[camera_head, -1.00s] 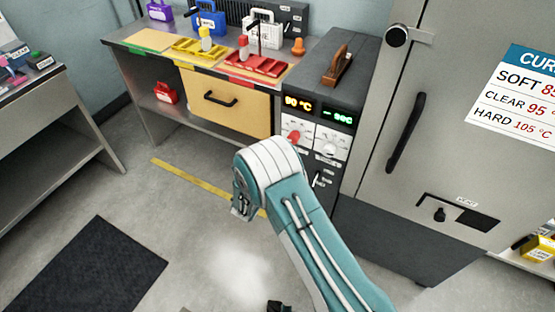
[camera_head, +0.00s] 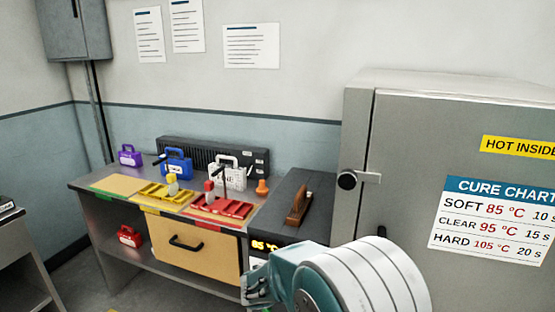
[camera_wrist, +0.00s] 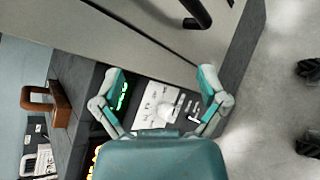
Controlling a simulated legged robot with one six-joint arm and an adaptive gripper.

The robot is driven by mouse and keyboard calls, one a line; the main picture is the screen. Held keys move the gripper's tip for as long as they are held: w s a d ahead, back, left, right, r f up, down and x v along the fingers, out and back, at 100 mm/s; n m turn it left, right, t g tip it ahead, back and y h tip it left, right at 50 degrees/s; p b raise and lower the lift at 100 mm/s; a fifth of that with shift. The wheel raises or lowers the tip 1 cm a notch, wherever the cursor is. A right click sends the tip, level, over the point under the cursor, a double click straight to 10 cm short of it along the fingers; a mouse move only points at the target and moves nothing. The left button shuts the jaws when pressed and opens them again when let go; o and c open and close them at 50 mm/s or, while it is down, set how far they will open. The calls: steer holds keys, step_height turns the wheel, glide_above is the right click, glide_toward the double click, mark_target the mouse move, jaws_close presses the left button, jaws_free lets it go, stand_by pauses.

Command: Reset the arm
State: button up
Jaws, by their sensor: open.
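My teal and white arm (camera_head: 365,280) rises from the bottom of the head view, in front of the oven and the control cabinet. Beyond the fingers is the control panel (camera_wrist: 155,105) with a pale knob and lit displays, apart from the fingertips.
A tall grey oven (camera_head: 395,130) with a cure chart (camera_head: 490,222) stands at right. A bench (camera_head: 85,195) at left holds a yellow tray (camera_head: 163,194), a red tray (camera_head: 218,208) and coloured cases. A wooden-handled tool (camera_head: 298,205) rests on the dark cabinet (camera_head: 292,185).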

steer(key=s+d+r+m+g+y, duration=0.2)
steer(key=s+d+r+m, duration=0.2)
steer(key=s, duration=0.3)
steer(key=s+d+r+m+g+y, duration=0.2)
steer(key=s+d+r+m+y, duration=0.15)
steer(key=s, duration=0.35)
steer(key=s+a+r+m+t+y, duration=0.1)
steer(key=s+r+m+y, duration=0.1)
steer(key=s, duration=0.4)
steer(key=s+a+r+m+t+y, duration=0.2)
steer(key=s+m+y, duration=0.2)
steer(key=s+m, duration=0.2)
steer(key=shift+s+a, duration=0.25)
steer(key=shift+s, duration=0.35)
